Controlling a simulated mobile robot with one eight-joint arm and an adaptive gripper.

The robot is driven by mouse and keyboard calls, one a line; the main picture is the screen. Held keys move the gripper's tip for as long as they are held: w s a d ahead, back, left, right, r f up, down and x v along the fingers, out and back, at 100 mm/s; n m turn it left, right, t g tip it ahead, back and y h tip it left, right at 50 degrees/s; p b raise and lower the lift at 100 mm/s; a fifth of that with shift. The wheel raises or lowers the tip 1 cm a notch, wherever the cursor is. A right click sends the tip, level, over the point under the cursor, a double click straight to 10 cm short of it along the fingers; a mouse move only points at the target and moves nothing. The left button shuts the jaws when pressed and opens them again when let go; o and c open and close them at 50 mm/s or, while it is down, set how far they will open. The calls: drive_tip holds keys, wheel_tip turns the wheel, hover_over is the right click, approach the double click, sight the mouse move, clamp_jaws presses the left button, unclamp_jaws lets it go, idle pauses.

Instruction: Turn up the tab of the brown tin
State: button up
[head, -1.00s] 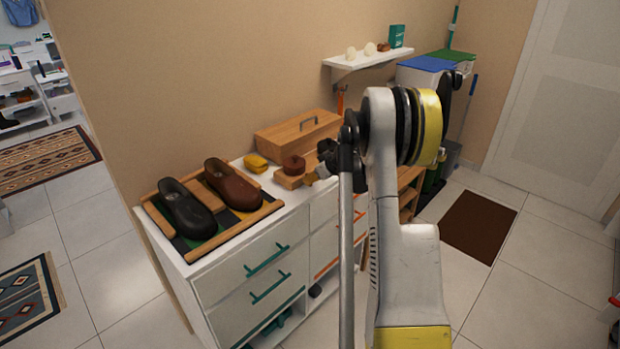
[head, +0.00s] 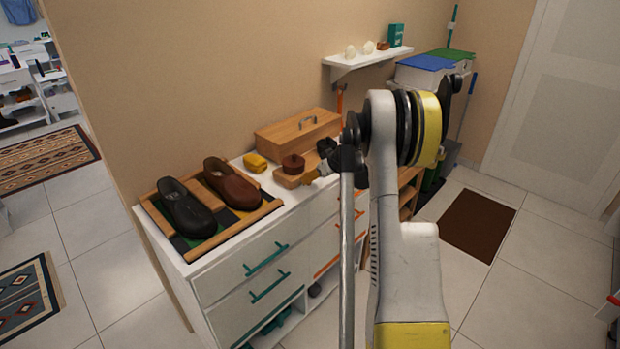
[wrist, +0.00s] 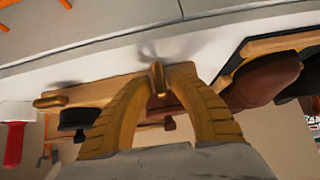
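The brown tin (head: 293,163) is a low round tin on a pale wooden board (head: 285,182) on top of the white drawer unit. In the wrist view the tin (wrist: 168,122) shows partly between my fingers, mostly hidden. A small golden-brown tab (wrist: 157,79) stands out at the board's edge in front of the tin. My gripper (head: 309,177) is low at the board's near right side. In the wrist view its yellow ribbed fingers (wrist: 160,73) converge on the tab, which fills the narrow gap between the tips. The contact itself is not clear.
A black tin (head: 326,146) stands to the right of the brown one. A yellow block (head: 256,162) and a shoe tray (head: 240,232) with two clogs lie to the left. A wooden box (head: 290,139) stands behind, against the wall.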

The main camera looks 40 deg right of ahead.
drive_tip(key=v, duration=1.2)
drive_tip(key=s+a+r+g, duration=0.1)
drive_tip(key=s+a+r, duration=0.15)
drive_tip(key=a, duration=0.65)
drive_tip(key=s+a+r, duration=0.1)
drive_tip(key=a+r, duration=0.3)
drive_tip(key=a, duration=0.5)
drive_tip(key=s+a+r+g, duration=0.1)
drive_tip(key=s+a+r, duration=0.15)
drive_tip(key=a, duration=0.65)
drive_tip(key=s+a+f, duration=0.2)
drive_tip(key=s+a, duration=1.3)
drive_tip(key=s, duration=0.1)
drive_tip(key=shift+a+m+h, duration=0.35)
drive_tip(key=shift+m+h, duration=0.05)
